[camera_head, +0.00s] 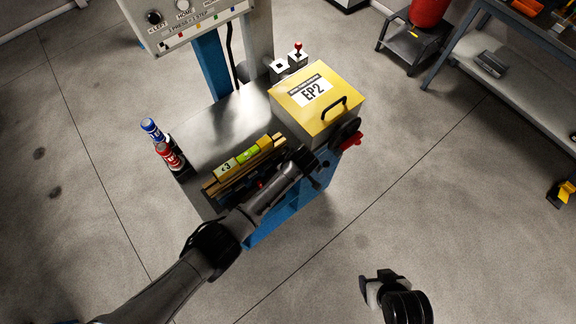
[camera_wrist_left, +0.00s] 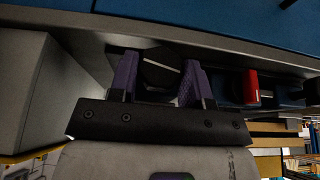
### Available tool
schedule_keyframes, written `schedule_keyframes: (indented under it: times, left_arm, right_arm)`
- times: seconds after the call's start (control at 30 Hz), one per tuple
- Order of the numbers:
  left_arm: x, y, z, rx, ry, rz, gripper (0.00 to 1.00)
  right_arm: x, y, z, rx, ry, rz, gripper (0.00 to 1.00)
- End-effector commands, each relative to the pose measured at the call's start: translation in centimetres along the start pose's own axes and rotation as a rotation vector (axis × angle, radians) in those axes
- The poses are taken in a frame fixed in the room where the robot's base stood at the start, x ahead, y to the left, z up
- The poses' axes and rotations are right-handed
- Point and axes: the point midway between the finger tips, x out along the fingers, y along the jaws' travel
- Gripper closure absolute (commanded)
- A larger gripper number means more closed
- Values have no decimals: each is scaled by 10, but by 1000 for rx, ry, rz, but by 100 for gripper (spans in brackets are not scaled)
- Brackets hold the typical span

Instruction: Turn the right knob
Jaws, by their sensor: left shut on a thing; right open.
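The right knob (camera_wrist_left: 158,75) is a dark round piece on the front panel of the workstation, seen in the left wrist view. The purple-padded fingers of my left gripper (camera_wrist_left: 160,85) are on both sides of it, shut on it. In the head view my left gripper (camera_head: 316,172) is at the front right of the workstation, and the arm hides the knob there. How far the knob is turned cannot be told. My right gripper (camera_head: 370,284) is open and empty, over the floor at the lower right, away from the workstation.
Red and blue bottles (camera_head: 167,154) stand at the left. A red part (camera_wrist_left: 250,87) is beside the knob. The floor in front is clear.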

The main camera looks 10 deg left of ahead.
Motion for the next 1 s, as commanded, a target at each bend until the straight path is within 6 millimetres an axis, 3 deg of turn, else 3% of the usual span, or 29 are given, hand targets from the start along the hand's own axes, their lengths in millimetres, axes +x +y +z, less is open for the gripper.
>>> schedule_keyframes:
  times: [0.43, 0.87, 0.9, 1.0]
  left_arm:
    - [5, 5, 2, 122, 0, -299, 79]
    - [2, 4, 1, 140, -1, -338, 79]
    - [2, 4, 1, 140, -1, -338, 53]
    - [2, 4, 1, 140, -1, -338, 43]
  right_arm:
    - [30, -4, 9, 8, 1, -6, 31]
    - [32, -2, 10, 4, 0, -3, 31]
    - [32, -2, 10, 2, 0, -1, 31]
    - [32, -1, 10, -1, 0, 1, 31]
